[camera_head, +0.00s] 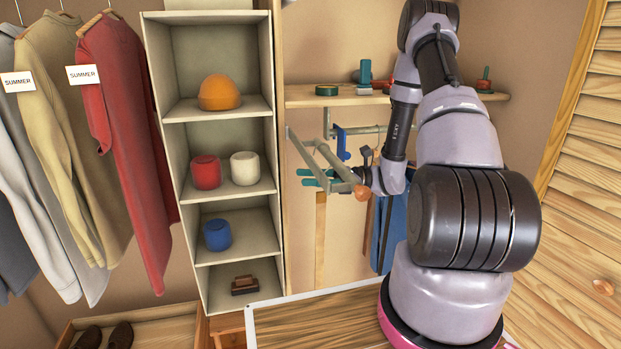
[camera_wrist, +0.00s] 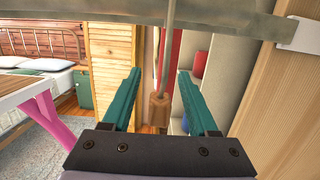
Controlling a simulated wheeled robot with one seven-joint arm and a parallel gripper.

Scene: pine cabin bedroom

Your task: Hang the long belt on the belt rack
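My gripper (camera_head: 308,178) reaches in from the right, its teal fingers pointing left beneath the belt rack (camera_head: 322,148). In the wrist view the fingers of my gripper (camera_wrist: 158,85) are spread apart with no belt between them. A rod with a wooden end (camera_wrist: 158,108) shows in the gap between them; I cannot tell its depth. A long tan strap (camera_head: 320,240), which looks like the long belt, hangs straight down below the rack and gripper. Its upper end is hidden behind the fingers, so I cannot tell what it hangs from. A wooden knob (camera_head: 361,192) ends one rack bar.
A shelf (camera_head: 300,97) with small items is above the rack. Blue cloth (camera_head: 396,235) and a brown strap (camera_head: 368,225) hang behind my arm. A cubby tower (camera_head: 232,113) stands close on the left. A wood-topped surface (camera_head: 300,325) lies below.

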